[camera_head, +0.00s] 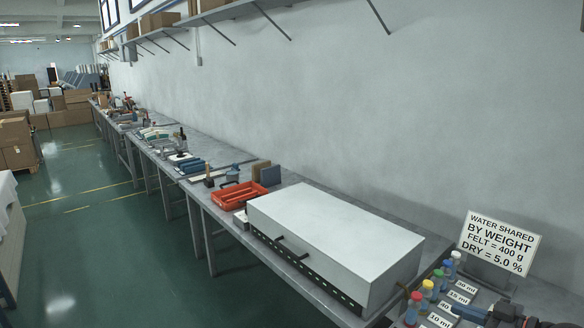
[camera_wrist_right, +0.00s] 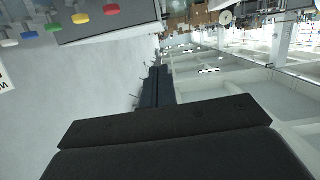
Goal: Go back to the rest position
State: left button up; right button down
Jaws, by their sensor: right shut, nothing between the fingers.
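My right gripper (camera_head: 466,312) shows at the lower right corner of the head view, low beside the labelled bottles, its dark fingers pointing left. Its fingers are closed together with nothing between them. In the right wrist view the closed dark fingers (camera_wrist_right: 155,88) reach out from the black gripper body into empty space. My left gripper is not in view.
Bottles with coloured caps (camera_head: 427,288) stand by volume labels, in front of a sign (camera_head: 499,243) about water shared by weight. A large white box (camera_head: 335,228) and a red tray (camera_head: 236,195) stand along the long bench. Open green floor (camera_head: 110,255) lies left.

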jog(key=s+d+f+m+g+h, duration=0.15)
jog(key=s+f+h, duration=0.25)
jog(key=s+f, duration=0.5)
jog(key=s+f+m+g+h, duration=0.25)
jog(key=s+f+h, duration=0.2)
jog(key=f, duration=0.85)
jog(key=s+a+f+m+g, duration=0.1)
jog(key=s+a+f+g, duration=0.15)
jog(key=a, duration=0.45)
jog(key=s+a+f+g, duration=0.1)
jog(key=s+a, duration=0.3)
jog(key=a, duration=0.3)
jog(key=s+a+f+m+g, duration=0.1)
jog(key=s+a+f, duration=0.15)
jog(key=a, duration=0.45)
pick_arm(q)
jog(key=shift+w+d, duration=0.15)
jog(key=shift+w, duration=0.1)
pick_arm(e)
jog(key=s+a+f+g, duration=0.1)
jog(key=a+f, duration=0.1)
jog(key=f, duration=1.2)
jog(key=s+a+f+g, duration=0.1)
jog(key=s+a+f, duration=0.1)
jog(key=f, duration=1.2)
jog(key=shift+a+f, duration=0.2)
jog(key=shift+f, duration=0.05)
